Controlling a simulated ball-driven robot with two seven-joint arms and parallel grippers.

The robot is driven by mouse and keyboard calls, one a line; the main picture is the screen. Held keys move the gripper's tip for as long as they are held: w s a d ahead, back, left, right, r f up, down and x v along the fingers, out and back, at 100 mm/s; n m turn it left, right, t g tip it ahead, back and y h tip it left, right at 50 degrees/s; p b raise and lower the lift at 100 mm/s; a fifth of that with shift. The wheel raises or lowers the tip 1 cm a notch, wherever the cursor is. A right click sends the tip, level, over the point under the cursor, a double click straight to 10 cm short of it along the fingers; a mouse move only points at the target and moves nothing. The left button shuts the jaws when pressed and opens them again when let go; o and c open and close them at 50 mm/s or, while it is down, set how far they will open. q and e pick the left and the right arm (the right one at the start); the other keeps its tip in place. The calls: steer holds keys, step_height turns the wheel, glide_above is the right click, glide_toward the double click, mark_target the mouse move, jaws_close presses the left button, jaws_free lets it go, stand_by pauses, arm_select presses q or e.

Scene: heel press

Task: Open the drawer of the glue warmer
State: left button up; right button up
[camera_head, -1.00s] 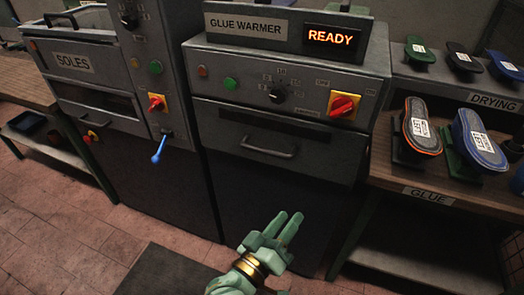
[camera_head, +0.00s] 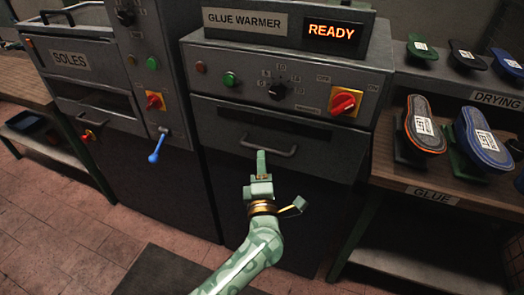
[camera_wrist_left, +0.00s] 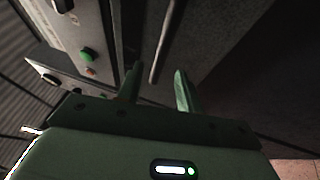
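The glue warmer (camera_head: 215,55) is a grey cabinet with a lit READY sign (camera_head: 331,31). Its drawer (camera_head: 310,150) looks shut and has a grey bar handle (camera_head: 284,153), also seen in the left wrist view (camera_wrist_left: 161,46). My left gripper (camera_head: 261,160) is just in front of the handle's left part. In the left wrist view its two fingers (camera_wrist_left: 158,82) are apart, with the bar ahead and in line with the gap between them. Nothing is held; I cannot tell whether a finger touches the handle. My right gripper is not in view.
The soles machine (camera_head: 75,60) with a blue-tipped lever (camera_head: 157,148) stands at left. A red knob (camera_head: 343,102), a black dial and buttons sit above the drawer. At right, a bench (camera_head: 385,165) holds shoe soles (camera_head: 420,125).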

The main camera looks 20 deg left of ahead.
mark_target(262, 147)
arm_select(q)
steer(key=x, duration=0.5)
steer(key=shift+w+b, duration=0.2)
steer(key=shift+b, duration=0.2)
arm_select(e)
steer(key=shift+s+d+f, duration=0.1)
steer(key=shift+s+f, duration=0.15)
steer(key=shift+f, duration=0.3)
arm_select(q)
steer(key=shift+c, duration=0.4)
